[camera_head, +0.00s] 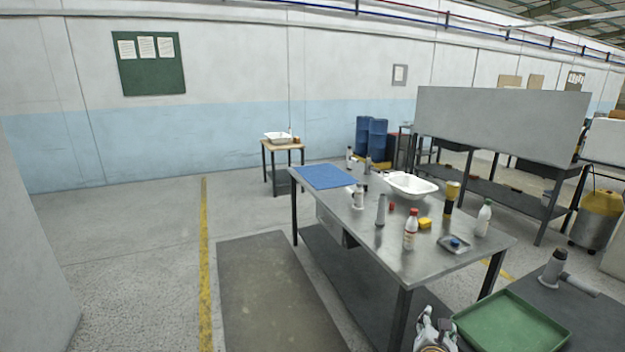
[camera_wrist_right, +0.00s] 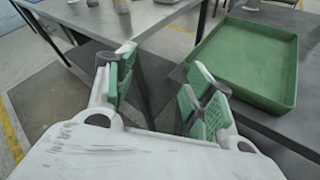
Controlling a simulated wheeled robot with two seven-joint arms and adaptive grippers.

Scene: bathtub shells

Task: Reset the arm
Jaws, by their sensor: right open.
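My right gripper (camera_head: 436,333) shows at the bottom edge of the head view, in front of the steel table and left of the green tray (camera_head: 512,335). In the right wrist view my right gripper (camera_wrist_right: 162,75) has its two green-padded fingers apart with nothing between them. The table edge and the floor lie beyond the fingers. The green tray (camera_wrist_right: 245,60) is to the right of the fingers and looks empty. My left gripper is not in either view.
The steel table (camera_head: 440,262) holds a white basin (camera_head: 411,186), a blue mat (camera_head: 324,176), several bottles and a small dish (camera_head: 454,244). A dark table (camera_head: 590,325) carries the green tray at lower right. A floor mat (camera_head: 275,295) lies clear at left.

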